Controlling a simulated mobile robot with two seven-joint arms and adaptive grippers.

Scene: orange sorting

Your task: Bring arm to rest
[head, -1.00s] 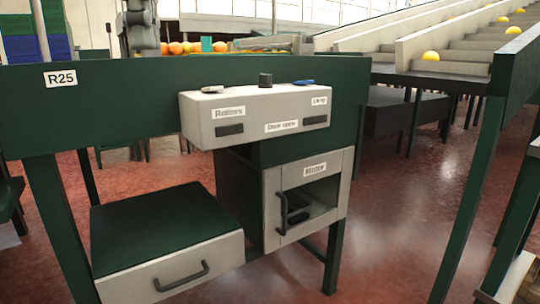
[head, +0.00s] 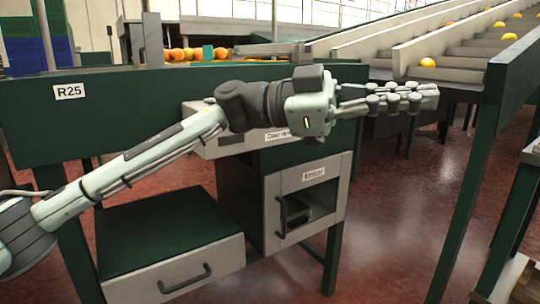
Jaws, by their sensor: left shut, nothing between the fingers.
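My left arm comes in from the lower left and reaches across the front of the green sorting bench. My left gripper (head: 432,97) is at the arm's end, pointing right, with its fingers together and nothing between them. It hangs in front of the bench's right end and the grey control box (head: 199,113), whose upper part and buttons are mostly hidden by the arm. My right gripper is not in view.
The green bench (head: 110,125) bears an R25 label. Below it are a drawer (head: 175,277) and a grey cabinet (head: 330,181) with a dark opening. Oranges (head: 178,54) lie behind the bench. A stepped conveyor (head: 465,60) carries yellow fruit at right.

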